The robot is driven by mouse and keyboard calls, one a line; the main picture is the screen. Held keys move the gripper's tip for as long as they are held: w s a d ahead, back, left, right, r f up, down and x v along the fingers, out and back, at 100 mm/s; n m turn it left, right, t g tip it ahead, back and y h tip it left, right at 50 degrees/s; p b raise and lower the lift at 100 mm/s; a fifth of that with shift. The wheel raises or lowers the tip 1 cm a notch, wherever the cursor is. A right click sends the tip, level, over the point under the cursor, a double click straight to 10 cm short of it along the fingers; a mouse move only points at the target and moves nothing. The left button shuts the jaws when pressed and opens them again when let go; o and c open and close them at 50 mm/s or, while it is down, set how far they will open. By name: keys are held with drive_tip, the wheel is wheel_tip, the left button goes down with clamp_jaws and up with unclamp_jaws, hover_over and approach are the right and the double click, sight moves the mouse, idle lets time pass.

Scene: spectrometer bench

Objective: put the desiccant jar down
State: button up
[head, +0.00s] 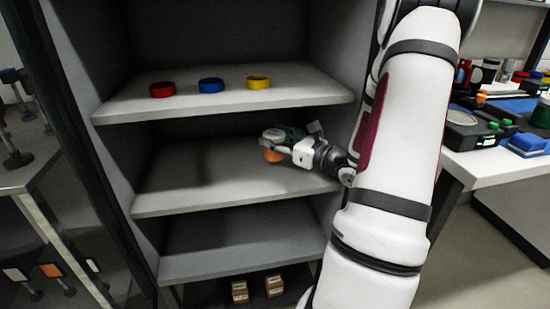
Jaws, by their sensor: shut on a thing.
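The desiccant jar (273,156) shows as a small orange body in my gripper (274,142), over the right part of the middle shelf (190,188) of the grey cabinet. My gripper reaches in from the right and is shut on the jar. The fingers hide much of the jar. A pale round top shows between them. I cannot tell whether the jar's base touches the shelf or hangs just above it.
The middle shelf's left side is bare. Two small boxes (240,291) stand at the bottom. A cluttered bench (480,167) is at right.

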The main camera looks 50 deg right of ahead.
sight(283, 157)
wheel_tip(283, 157, down, 4)
drive_tip(key=shift+f+b, duration=0.15)
drive_tip(key=shift+b, duration=0.75)
drive_tip(key=shift+w+d+f, duration=0.1)
drive_tip(key=shift+w+f, duration=0.1)
drive_tip(key=shift+f, duration=0.15)
drive_tip(key=shift+b, duration=0.3)
drive_tip(key=shift+f, duration=0.15)
drive_tip(key=o, duration=1.3)
drive_tip(key=shift+o, duration=0.2)
